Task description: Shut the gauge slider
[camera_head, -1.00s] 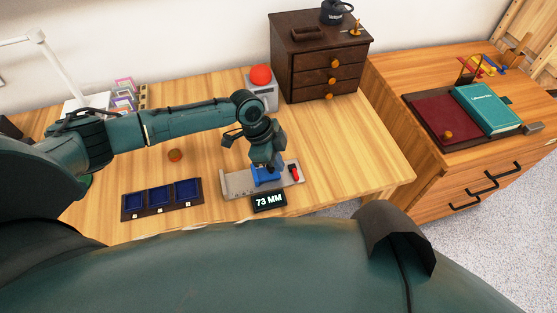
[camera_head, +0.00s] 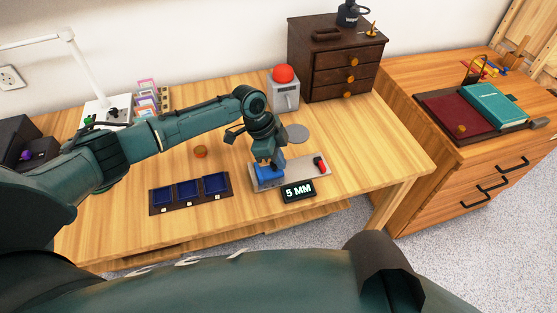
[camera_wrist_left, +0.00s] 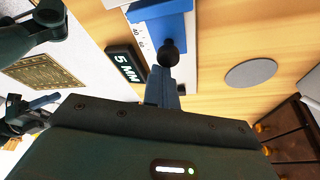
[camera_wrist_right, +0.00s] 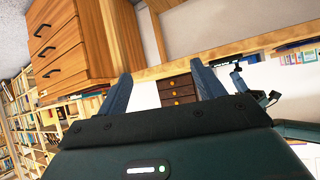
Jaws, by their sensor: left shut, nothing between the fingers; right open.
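The gauge (camera_head: 303,168) is a grey plate on the wooden table, with a blue slider (camera_head: 270,175) near its left end and a red piece (camera_head: 320,164) near its right end. Its black display (camera_head: 299,191) reads 5 MM; it also shows in the left wrist view (camera_wrist_left: 126,65). My left gripper (camera_head: 267,162) is shut and empty, right at the slider. In the left wrist view its fingertips (camera_wrist_left: 163,78) are close to the slider's black knob (camera_wrist_left: 168,52); I cannot tell whether they touch. My right gripper (camera_wrist_right: 160,86) is open and empty, away from the gauge.
A dark tray with blue compartments (camera_head: 165,209) lies left of the gauge. A grey disc (camera_head: 297,133), a box with a red dome (camera_head: 284,93) and a dark drawer chest (camera_head: 330,86) are behind it. A round brown item (camera_head: 200,152) lies under my left arm. The table's right side is clear.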

